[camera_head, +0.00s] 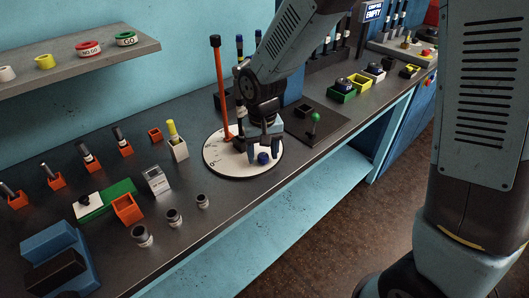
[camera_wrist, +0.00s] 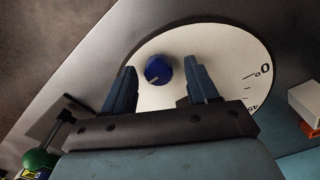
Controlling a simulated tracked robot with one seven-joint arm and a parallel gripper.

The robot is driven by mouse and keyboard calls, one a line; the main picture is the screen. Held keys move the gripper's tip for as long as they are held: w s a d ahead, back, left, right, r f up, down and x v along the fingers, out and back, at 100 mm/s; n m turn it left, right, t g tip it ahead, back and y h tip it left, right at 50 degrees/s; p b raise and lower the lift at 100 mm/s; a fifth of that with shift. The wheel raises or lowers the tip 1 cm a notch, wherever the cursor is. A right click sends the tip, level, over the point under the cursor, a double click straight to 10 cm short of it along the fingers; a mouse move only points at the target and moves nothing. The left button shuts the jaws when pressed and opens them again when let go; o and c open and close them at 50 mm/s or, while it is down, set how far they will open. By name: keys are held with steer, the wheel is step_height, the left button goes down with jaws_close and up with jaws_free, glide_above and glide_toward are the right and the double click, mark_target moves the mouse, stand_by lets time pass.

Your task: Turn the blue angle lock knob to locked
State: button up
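The blue knob (camera_head: 263,158) sits near the front edge of a round white dial plate (camera_head: 225,165) on the workbench. In the wrist view the knob (camera_wrist: 158,69) shows a light pointer mark, and the dial (camera_wrist: 210,40) carries angle markings on its right side. My gripper (camera_head: 262,145) is above the dial, close to the knob. In the wrist view its two blue fingers (camera_wrist: 160,85) are spread apart, with the knob showing between and beyond their tips. Nothing is held. Any lock marking by the knob cannot be made out.
An orange upright lever (camera_head: 221,90) rises from the dial, left of my gripper. A green-knobbed stick (camera_head: 315,117) stands on a dark plate to the right. A yellow-topped piece in a white holder (camera_head: 179,150) stands left of the dial.

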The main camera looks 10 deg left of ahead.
mark_target(263, 155)
step_height(263, 155, up, 14)
steer(key=shift+f, duration=0.15)
stand_by(0.7)
steer(key=shift+d, duration=0.1)
steer(key=d+r+m+t, duration=0.15)
steer(key=d+r, duration=0.35)
steer(key=d, duration=0.5)
steer(key=s+d+r+m+t, duration=0.1)
steer(key=s+d, duration=0.4)
steer(key=d, duration=0.5)
steer(key=s+d+r+m+t, duration=0.2)
steer(key=s+d, duration=0.4)
steer(key=d, duration=0.5)
step_height(263, 155, up, 3)
steer(key=shift+d+f+t, duration=0.15)
steer(key=shift+t, duration=0.4)
